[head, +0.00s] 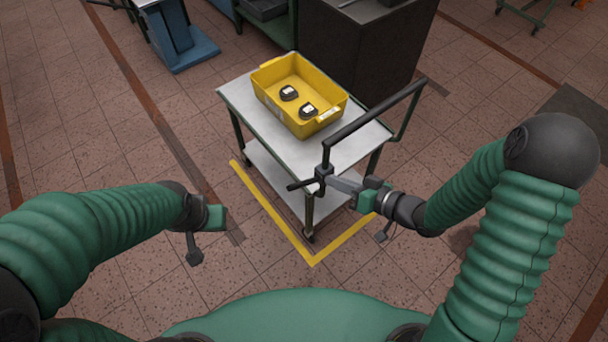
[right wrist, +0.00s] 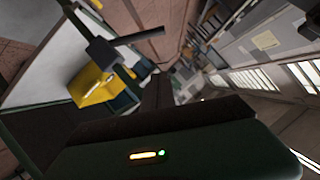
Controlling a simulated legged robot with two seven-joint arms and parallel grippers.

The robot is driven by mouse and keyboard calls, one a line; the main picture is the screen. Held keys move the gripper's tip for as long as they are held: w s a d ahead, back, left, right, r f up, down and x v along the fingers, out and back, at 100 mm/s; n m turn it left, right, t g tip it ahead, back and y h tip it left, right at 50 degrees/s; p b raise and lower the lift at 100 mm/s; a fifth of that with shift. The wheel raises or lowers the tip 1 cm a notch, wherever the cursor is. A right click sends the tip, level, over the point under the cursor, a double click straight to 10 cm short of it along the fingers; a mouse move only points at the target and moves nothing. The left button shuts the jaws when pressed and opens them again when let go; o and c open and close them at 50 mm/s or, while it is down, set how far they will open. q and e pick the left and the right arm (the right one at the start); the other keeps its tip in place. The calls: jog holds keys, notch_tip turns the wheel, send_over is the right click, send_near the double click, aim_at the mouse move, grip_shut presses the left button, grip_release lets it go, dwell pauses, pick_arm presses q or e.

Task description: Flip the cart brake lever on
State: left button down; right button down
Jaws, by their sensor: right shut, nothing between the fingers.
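The cart (head: 347,157) has a grey top and a black push handle (head: 375,118) along its right side. The brake lever (head: 299,185) is a short dark bar sticking out left from a black block at the handle's near end. In the right wrist view the lever (right wrist: 138,37) points right from its block. My right gripper (head: 337,183) is shut and empty, its fingertips close to the right of the block. I cannot tell whether they touch it. My left gripper (head: 214,218) is well left of the cart, its fingers not clearly visible.
A yellow bin (head: 331,118) with two dark objects stands on the cart top. Yellow floor tape (head: 273,216) marks the cart's near corner. A dark cabinet (head: 365,45) stands behind the cart. The tiled floor left of the cart is clear.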

send_over(304, 183)
jog(key=d, duration=0.1)
notch_tip(304, 183, down, 4)
jog(key=f, duration=0.1)
jog(key=s+a+f, duration=0.1)
jog(key=f, duration=0.1)
jog(key=shift+s+a+b, duration=0.15)
jog(key=shift+s+b, duration=0.1)
jog(key=shift+b, duration=0.05)
jog(key=shift+f, duration=0.2)
